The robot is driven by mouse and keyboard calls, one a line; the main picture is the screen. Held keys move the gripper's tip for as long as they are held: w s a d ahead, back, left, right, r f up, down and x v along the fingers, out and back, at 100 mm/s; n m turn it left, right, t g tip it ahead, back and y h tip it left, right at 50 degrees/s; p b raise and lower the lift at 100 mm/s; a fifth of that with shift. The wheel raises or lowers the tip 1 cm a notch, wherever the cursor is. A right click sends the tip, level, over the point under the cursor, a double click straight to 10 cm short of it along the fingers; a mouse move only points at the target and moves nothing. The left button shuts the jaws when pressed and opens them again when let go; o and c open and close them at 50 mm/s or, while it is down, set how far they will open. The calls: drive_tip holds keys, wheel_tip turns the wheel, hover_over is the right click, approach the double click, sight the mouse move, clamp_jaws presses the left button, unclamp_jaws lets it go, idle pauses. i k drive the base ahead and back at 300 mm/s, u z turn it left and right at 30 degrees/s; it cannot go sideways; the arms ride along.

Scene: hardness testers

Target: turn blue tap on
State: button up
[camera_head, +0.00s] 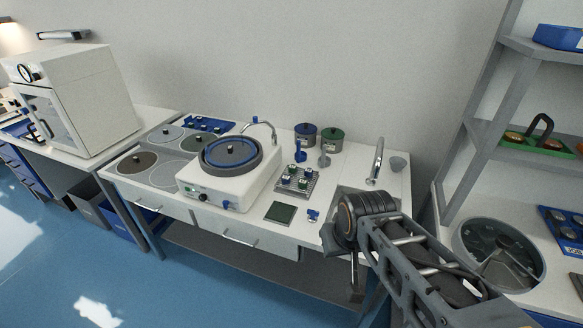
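The polishing machine (207,188) is a white box with a round blue-rimmed bowl on the worktable. A curved metal spout (268,126) rises behind its bowl, with a small blue tap handle (254,120) at its top left. The handle is too small to tell its setting, and I see no water stream. A blue knob (226,204) is on the machine's front. My gripper (355,291) hangs below my dark wrist at the table's front right, well apart from the blue tap. Its fingers are small and partly hidden, so I cannot tell whether they are open.
A tray of small samples (296,181), a green pad (280,213) and a small blue item (313,215) lie right of the machine. Blue and green canisters (332,139) stand behind. A silver faucet (377,160) is at right. Shelves (507,100) stand far right.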

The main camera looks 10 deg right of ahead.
sight(312, 213)
drive_tip(key=z, duration=0.95)
drive_tip(key=k, duration=0.35)
drive_tip(key=u, duration=1.15)
drive_tip(key=i, duration=0.75)
drive_tip(key=z, duration=0.2)
